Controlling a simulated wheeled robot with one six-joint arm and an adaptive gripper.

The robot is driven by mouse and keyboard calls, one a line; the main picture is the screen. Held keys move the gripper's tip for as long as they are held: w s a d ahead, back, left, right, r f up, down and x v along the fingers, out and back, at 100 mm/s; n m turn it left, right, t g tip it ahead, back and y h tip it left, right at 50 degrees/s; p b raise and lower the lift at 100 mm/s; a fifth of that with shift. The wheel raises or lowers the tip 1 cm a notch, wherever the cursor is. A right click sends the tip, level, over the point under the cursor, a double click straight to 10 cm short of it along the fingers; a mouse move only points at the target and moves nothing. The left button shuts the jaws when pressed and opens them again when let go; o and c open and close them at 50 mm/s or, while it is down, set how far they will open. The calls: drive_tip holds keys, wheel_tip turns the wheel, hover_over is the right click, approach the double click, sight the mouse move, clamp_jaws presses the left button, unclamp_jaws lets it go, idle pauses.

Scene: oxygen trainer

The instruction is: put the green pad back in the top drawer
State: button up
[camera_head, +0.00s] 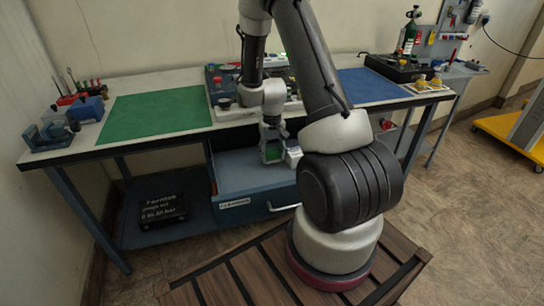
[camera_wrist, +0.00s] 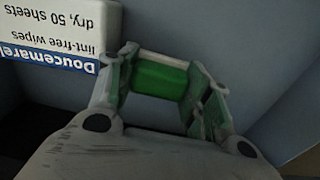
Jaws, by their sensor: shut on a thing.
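My gripper (camera_head: 272,153) points down over the open blue top drawer (camera_head: 245,208) under the workbench. It is shut on the green pad (camera_wrist: 160,77), which sits between the two fingers in the wrist view. The pad also shows as a small green patch between the fingers in the head view (camera_head: 273,154). The blue drawer interior (camera_wrist: 235,35) lies around and behind the fingers in the wrist view. I cannot tell whether the pad touches the drawer floor.
A white and blue box of lint-free wipes (camera_wrist: 55,50) stands in the drawer close beside the left finger in the wrist view. The bench top holds a green mat (camera_head: 155,112), a blue mat (camera_head: 368,86) and a small vise (camera_head: 50,134). A black case (camera_head: 162,203) lies on the lower shelf.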

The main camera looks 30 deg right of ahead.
drive_tip(key=shift+f, duration=0.7)
drive_tip(key=shift+f, duration=0.1)
drive_tip(key=o, duration=0.7)
wheel_tip(320, 180, up, 14)
wheel_tip(320, 180, up, 12)
drive_tip(key=n+t, duration=0.1)
drive_tip(key=t, duration=0.1)
hover_over(271, 152)
drive_tip(key=s+a, duration=0.3)
drive_tip(key=s, duration=0.2)
drive_tip(key=s+a+r+n+t, duration=0.1)
drive_tip(key=s+a+r, duration=0.1)
drive_tip(key=s+r, duration=0.3)
drive_tip(key=s+a+r+n+t, duration=0.1)
drive_tip(key=s+r, duration=0.5)
drive_tip(key=s, duration=0.8)
drive_tip(key=shift+a+r, duration=0.15)
drive_tip(key=shift+a, duration=0.55)
